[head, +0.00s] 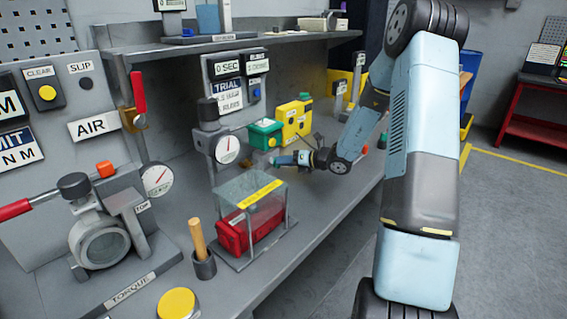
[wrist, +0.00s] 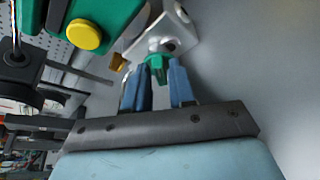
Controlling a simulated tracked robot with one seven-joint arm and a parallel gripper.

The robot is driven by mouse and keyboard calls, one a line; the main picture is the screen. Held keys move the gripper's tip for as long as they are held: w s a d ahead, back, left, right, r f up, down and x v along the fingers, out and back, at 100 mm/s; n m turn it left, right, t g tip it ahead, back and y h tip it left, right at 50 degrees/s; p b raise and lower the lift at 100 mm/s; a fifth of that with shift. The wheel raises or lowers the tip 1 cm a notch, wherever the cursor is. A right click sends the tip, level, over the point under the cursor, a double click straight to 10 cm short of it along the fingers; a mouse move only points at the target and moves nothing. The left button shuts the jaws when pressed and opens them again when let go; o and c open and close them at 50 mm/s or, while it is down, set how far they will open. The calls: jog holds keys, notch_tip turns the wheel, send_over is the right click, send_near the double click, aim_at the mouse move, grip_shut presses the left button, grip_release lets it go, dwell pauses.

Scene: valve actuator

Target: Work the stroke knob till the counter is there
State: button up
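My gripper (head: 276,159) is at the green box on the bench in the head view, small and far off. In the wrist view its two blue fingers (wrist: 158,68) stand on either side of a small green knob (wrist: 157,63) on a pale metal bracket (wrist: 178,28). The fingertips look close against the knob, but I cannot tell whether they grip it. The green box (head: 265,134) also shows in the wrist view with a yellow button (wrist: 85,36). I cannot make out a stroke counter's reading; a panel display (head: 227,69) reads "0 SEC".
A yellow box (head: 297,119) stands behind the green box. A brown knob (wrist: 117,62) is just left of my fingers. Nearer are a clear-covered red box (head: 250,222), a dial gauge (head: 228,150) and a wooden handle in a cup (head: 204,266). Open floor lies right of the bench.

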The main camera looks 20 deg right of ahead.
grip_shut()
